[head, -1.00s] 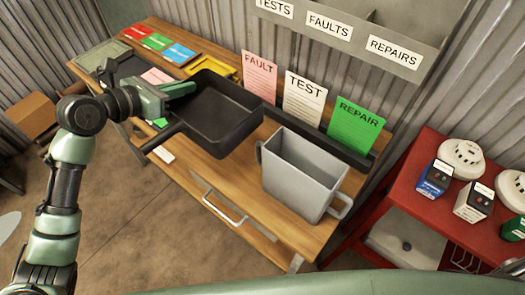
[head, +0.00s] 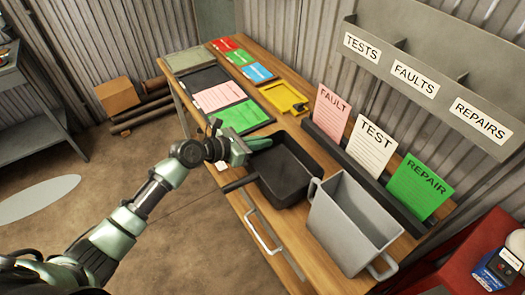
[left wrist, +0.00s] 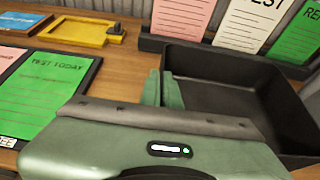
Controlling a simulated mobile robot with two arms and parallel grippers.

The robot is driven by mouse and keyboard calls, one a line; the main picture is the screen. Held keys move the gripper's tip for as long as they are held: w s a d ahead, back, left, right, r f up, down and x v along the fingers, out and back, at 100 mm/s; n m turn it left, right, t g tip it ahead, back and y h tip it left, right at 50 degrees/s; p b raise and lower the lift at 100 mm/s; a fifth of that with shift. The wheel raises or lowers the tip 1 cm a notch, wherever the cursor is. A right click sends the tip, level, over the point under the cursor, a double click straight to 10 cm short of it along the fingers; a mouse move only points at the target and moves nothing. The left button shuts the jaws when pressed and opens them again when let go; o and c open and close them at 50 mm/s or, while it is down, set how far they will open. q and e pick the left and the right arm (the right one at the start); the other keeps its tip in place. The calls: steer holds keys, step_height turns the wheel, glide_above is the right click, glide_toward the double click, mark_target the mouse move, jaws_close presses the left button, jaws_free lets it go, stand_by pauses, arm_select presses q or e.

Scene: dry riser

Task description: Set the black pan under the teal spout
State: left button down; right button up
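The black pan (head: 288,172) is at the bench's middle, left of the grey jug-like container, with its handle pointing left over the bench's front edge. My left gripper (head: 262,143) has its fingers on either side of the pan's wall. In the left wrist view the green fingers (left wrist: 163,90) pinch that wall, and the pan (left wrist: 225,85) extends to the right. I cannot tell whether the pan's base touches the bench. No teal spout shows in these views. My right gripper is not in view.
The wooden bench (head: 330,262) holds the grey container (head: 345,225), a yellow tray (head: 283,97), a clipboard with green paper (head: 240,117) and standing cards (head: 372,147). A red cabinet (head: 470,255) stands at right. Open floor (head: 130,170) lies at left.

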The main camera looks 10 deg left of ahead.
mark_target(267, 150)
arm_select(q)
steer(key=shift+f+b, duration=0.3)
steer(key=shift+f, duration=1.65)
steer(key=shift+f, duration=0.15)
steer(key=c, duration=1.7)
jaws_free()
steer(key=shift+s+a+r, duration=0.15)
steer(key=shift+r, duration=0.05)
steer(key=v, duration=1.1)
steer(key=shift+s+a+r+b, duration=0.1)
steer(key=shift+s+a+b, duration=0.1)
steer(key=shift+s+b, duration=0.15)
